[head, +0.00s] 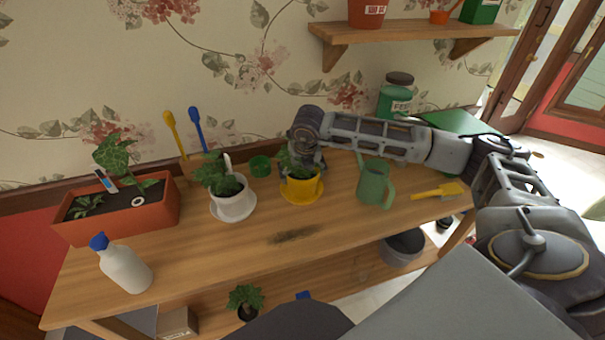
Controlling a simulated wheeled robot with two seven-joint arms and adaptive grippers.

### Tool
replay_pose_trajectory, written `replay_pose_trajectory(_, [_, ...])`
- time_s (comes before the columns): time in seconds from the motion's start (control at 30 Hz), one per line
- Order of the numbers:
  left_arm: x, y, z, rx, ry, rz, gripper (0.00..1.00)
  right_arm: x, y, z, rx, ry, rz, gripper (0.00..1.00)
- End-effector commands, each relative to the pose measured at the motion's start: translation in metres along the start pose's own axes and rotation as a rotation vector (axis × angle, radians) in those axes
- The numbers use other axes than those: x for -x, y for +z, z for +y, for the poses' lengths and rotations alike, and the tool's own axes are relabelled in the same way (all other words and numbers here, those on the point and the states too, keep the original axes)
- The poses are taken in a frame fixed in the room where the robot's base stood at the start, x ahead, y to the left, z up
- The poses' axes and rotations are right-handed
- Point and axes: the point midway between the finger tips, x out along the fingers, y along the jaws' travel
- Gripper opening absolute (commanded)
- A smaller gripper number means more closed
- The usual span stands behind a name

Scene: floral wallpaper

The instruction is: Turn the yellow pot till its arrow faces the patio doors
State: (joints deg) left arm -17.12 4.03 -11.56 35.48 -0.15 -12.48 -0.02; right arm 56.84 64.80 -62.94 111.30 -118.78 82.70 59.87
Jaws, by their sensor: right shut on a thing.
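The yellow pot (297,190) stands upright on a yellow saucer near the middle of the wooden table, with a green plant in it. My right arm reaches in from the right, and my right gripper (307,165) comes down over the pot's rim and is shut on the pot. The gripper hides part of the plant and rim. I cannot make out an arrow on the pot. The patio doors (526,62) are at the upper right, with brown frames. My left gripper is not in view.
A white pot (233,206) stands just left of the yellow one, and a green watering can (372,185) to its right. The front middle is clear.

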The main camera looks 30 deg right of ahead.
Motion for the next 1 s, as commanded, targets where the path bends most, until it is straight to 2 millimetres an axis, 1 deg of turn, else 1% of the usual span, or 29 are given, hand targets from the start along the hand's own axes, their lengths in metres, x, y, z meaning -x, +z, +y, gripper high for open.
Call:
replay_pose_trajectory(0.03, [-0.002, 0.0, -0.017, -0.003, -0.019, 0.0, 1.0, -0.003, -0.002, 0.0, 0.001, -0.001, 0.004, 0.51])
replay_pose_trajectory(0.1, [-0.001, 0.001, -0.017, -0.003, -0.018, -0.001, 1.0, -0.003, -0.003, 0.0, 0.002, -0.001, 0.005, 0.51])
replay_pose_trajectory(0.13, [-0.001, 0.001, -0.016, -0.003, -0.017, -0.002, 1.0, -0.003, -0.003, 0.0, 0.002, -0.001, 0.005, 0.95])
replay_pose_trajectory(0.17, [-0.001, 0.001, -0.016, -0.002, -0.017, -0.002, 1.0, -0.003, -0.003, 0.0, 0.002, -0.001, 0.005, 0.99])
replay_pose_trajectory(0.67, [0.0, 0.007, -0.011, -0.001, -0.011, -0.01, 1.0, 0.001, -0.002, 0.0, 0.001, -0.002, 0.005, 1.0])
replay_pose_trajectory(0.83, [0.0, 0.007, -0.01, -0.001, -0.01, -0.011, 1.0, 0.01, -0.002, 0.0, 0.001, -0.001, 0.005, 1.0])
replay_pose_trajectory(1.0, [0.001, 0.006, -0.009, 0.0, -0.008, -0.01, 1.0, 0.027, -0.001, 0.0, 0.002, -0.001, 0.003, 1.0])
